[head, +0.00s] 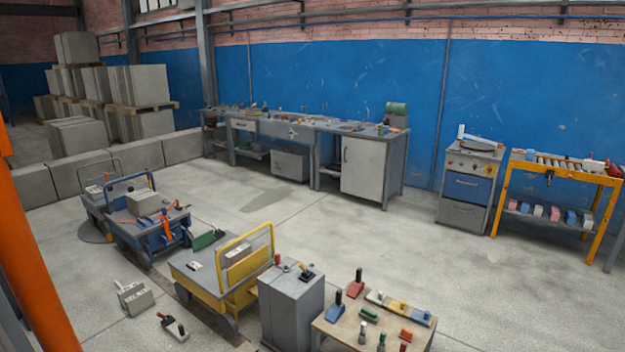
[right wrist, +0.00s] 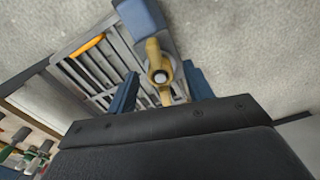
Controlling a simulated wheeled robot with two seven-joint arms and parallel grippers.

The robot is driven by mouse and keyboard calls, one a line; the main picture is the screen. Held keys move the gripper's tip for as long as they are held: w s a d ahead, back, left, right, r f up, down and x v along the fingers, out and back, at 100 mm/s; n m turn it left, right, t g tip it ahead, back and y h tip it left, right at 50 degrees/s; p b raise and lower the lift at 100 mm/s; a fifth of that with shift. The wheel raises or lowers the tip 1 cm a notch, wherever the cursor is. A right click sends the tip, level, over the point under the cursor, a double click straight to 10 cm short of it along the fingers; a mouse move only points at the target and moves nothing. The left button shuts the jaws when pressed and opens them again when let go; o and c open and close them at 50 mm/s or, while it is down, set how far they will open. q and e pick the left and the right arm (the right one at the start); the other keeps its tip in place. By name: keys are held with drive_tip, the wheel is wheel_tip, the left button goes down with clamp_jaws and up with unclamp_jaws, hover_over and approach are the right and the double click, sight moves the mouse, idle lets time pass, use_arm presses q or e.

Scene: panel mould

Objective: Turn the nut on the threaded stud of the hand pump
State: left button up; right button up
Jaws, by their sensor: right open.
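In the right wrist view, a brass-coloured nut (right wrist: 163,77) with two wing-like ends sits around the round grey end of a stud (right wrist: 158,77). Beside it, a blue block-shaped part (right wrist: 140,16), seemingly of the pump, is at the top. My right gripper (right wrist: 160,76) is open, with one blue finger on each side of the nut. Gaps show between the fingers and the nut, and I cannot tell the depth between them. The dark gripper body hides what lies below. I cannot pick out the pump in the head view. My left gripper is not in view.
In the right wrist view, a grey slatted rack (right wrist: 90,75) with an orange bar lies behind the nut. The head view shows a yellow cart (head: 215,275), a grey cabinet (head: 290,305), a small tool table (head: 340,330) and a workbench (head: 300,130). The middle floor is clear.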

drive_tip(key=shift+r+b, duration=0.75)
drive_tip(key=shift+r, duration=3.15)
